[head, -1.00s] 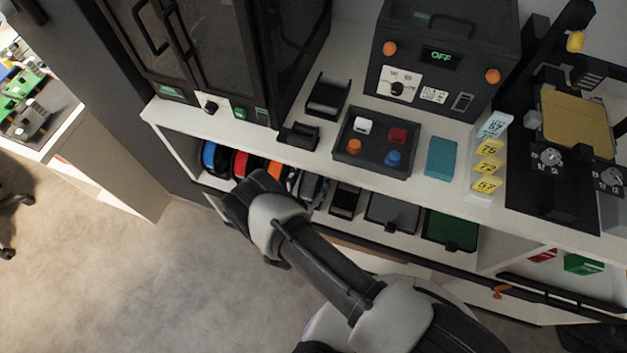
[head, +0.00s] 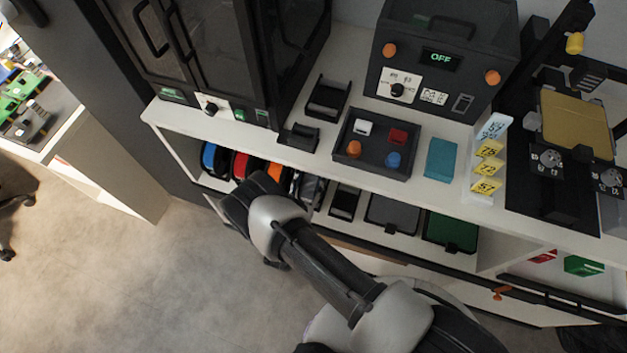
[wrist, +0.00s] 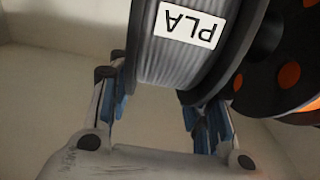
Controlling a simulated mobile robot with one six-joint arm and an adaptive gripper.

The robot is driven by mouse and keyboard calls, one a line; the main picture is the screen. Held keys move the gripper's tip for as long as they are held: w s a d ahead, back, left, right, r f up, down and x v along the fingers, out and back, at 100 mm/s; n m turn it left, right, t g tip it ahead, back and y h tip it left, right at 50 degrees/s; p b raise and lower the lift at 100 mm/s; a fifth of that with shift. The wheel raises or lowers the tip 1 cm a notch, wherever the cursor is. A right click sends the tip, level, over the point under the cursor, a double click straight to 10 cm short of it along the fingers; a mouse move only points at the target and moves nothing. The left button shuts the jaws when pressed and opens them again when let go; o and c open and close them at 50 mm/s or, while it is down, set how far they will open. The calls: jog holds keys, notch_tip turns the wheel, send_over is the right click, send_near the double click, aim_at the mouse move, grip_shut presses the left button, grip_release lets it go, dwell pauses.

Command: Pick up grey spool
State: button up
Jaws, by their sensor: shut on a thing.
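The grey spool (wrist: 190,62) fills the top middle of the wrist view, with a white PLA label on its grey winding. In the wrist view my gripper (wrist: 160,100) has a blue-padded finger on each side of the spool's lower part and is shut on it. In the head view the grey spool (head: 312,188) shows partly behind my arm, on the shelf under the counter at the right end of the spool row. My gripper is hidden by my arm there. I cannot tell whether the spool still touches the shelf.
An orange spool (wrist: 287,75) stands close at right in the wrist view. Red (head: 241,164) and blue (head: 209,158) spools stand further left on the shelf. The counter edge (head: 280,152) runs above them. Bins (head: 392,212) lie to the right. Open floor is at left.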

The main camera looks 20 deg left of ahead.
grip_shut()
notch_tip(320, 180, up, 10)
jog(key=p, duration=0.4)
dwell(0.5)
